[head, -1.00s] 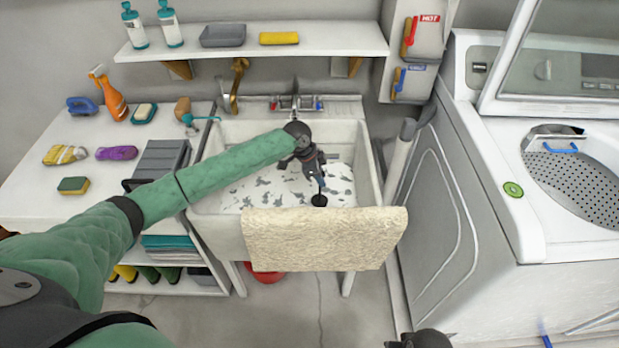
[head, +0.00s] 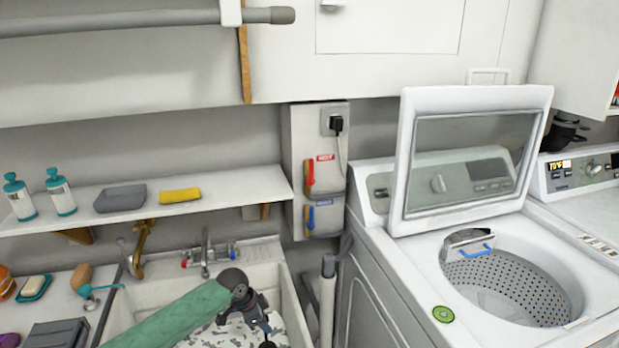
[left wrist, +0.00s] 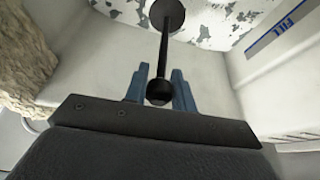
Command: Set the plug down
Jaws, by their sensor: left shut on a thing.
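My left gripper (head: 265,326) is over the white utility sink (head: 292,312). In the left wrist view, its blue fingers (left wrist: 159,78) are shut on the knob at the top of the black plug (left wrist: 164,45). The plug has a thin stem with a round disc at its far end. The disc shows against the patchy white and grey sink bottom (left wrist: 215,22). I cannot tell whether it touches the bottom. In the head view the plug is mostly cut off at the lower edge. My right gripper is out of view.
A tap (head: 205,256) stands behind the sink. A shelf (head: 225,195) with bottles hangs above it. A washer with its lid (head: 468,160) up stands at the right. A counter with cleaning items is at the left. A beige towel (left wrist: 25,60) hangs over the sink edge.

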